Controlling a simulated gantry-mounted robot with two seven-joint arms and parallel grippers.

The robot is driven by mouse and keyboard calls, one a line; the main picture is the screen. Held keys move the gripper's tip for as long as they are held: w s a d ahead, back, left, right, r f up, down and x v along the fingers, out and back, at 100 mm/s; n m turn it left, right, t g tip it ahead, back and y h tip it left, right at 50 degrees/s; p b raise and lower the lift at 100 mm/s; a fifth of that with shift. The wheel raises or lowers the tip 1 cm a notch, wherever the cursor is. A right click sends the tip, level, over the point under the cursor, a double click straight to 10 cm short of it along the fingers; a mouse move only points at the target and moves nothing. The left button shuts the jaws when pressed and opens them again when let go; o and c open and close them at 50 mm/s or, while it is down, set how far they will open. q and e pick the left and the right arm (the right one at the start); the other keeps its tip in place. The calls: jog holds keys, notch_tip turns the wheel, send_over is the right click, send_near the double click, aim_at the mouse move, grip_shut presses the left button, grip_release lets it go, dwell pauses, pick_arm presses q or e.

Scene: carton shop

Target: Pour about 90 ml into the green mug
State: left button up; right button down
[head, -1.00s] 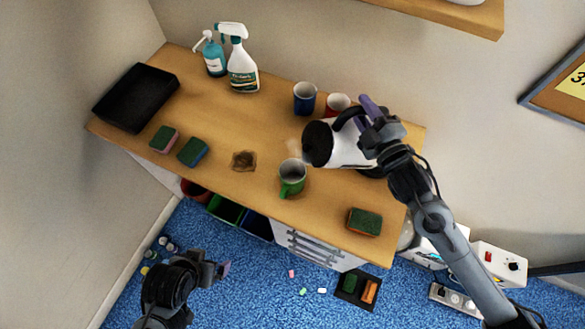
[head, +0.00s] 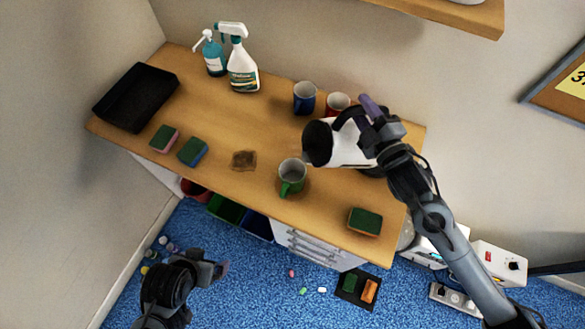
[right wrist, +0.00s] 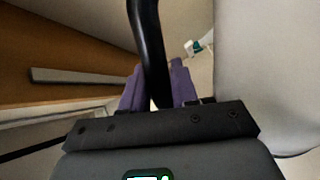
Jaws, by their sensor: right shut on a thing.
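The green mug (head: 291,174) stands upright near the front edge of the desk, its handle toward the front. A white kettle with a black lid (head: 345,152) is just right of and behind the mug in the head view, its lid end facing left toward the mug. My right gripper (head: 372,108) is shut on the kettle's black handle; in the right wrist view the purple fingers (right wrist: 158,88) flank the handle (right wrist: 148,40) beside the white body (right wrist: 265,70). The liquid level in the mug cannot be made out. My left gripper (head: 222,268) is low in front of the desk, away from the mug.
A blue mug (head: 305,98) and a red mug (head: 338,103) stand behind the kettle. Sponges (head: 365,221), a brown stain (head: 243,160), spray bottles (head: 242,72) and a black tray (head: 135,97) are on the desk. The middle left of the desk is mostly clear.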

jog(key=shift+r, duration=0.25)
jog(key=shift+w+d, duration=0.1)
jog(key=shift+d, duration=0.05)
dwell(0.4)
